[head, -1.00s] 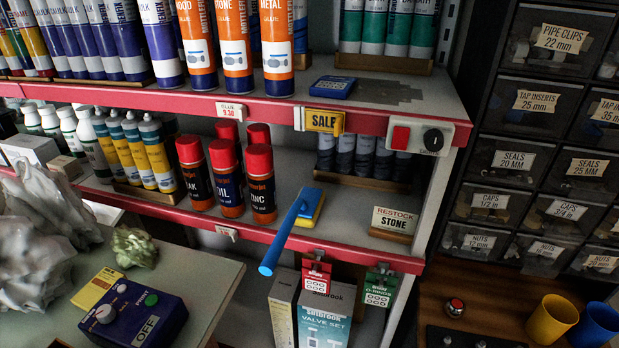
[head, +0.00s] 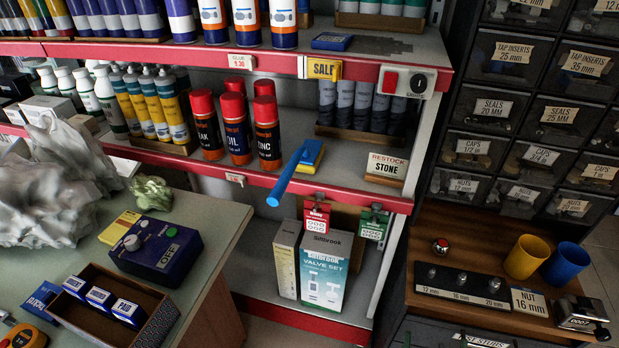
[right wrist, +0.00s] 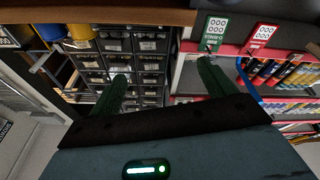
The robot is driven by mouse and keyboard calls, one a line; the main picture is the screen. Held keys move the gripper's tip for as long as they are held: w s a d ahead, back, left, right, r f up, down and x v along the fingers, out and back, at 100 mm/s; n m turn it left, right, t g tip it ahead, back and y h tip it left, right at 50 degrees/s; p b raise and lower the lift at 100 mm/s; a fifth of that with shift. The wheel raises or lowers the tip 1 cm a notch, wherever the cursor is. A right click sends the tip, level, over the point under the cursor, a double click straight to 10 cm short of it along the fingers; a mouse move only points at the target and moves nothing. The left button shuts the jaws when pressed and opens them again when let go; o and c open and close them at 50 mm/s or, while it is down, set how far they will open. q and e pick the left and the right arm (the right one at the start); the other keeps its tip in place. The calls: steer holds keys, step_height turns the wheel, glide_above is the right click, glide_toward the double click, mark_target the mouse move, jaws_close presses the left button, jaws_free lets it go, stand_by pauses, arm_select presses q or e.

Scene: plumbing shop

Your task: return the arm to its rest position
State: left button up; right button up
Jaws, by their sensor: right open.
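My right gripper (right wrist: 162,69) shows in the right wrist view with its two green fingers spread apart. Nothing is between the fingers. Beyond them are the labelled drawers (right wrist: 150,45) and the shelf front with hanging tags, which include a green tag (right wrist: 216,30). I cannot make out either gripper in the head view. My left gripper is not seen in any view.
The red-edged shelf (head: 340,194) holds spray cans (head: 236,140), and a blue-handled tool (head: 286,176) sticks out over its edge. Drawers (head: 490,108) and a wooden bench (head: 460,225) with cups are at right.

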steer(key=s+d+f+n+g+y, duration=0.2)
steer(key=s+f+n+g, duration=0.1)
steer(key=s+f+g, duration=0.55)
steer(key=s+d+f+n+g+y, duration=0.2)
steer(key=s+f+g, duration=0.4)
steer(key=s+f, duration=0.5)
steer(key=s+d+r+n+y, duration=0.25)
steer(key=s+r, duration=0.35)
steer(key=s, duration=0.3)
steer(key=a+m, duration=0.6)
steer(key=a, duration=0.4)
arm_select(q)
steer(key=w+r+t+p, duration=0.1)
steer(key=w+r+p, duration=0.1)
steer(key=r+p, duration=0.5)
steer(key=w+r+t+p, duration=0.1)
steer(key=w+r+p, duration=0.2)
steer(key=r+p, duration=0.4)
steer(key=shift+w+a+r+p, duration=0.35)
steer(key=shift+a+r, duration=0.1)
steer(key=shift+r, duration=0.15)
arm_select(e)
steer(key=w+r+t, duration=0.1)
steer(key=w+r, duration=0.2)
steer(key=r, duration=0.5)
steer(key=w+r+t, duration=0.2)
steer(key=w+r, duration=0.1)
steer(key=r, duration=0.5)
steer(key=shift+w, duration=0.25)
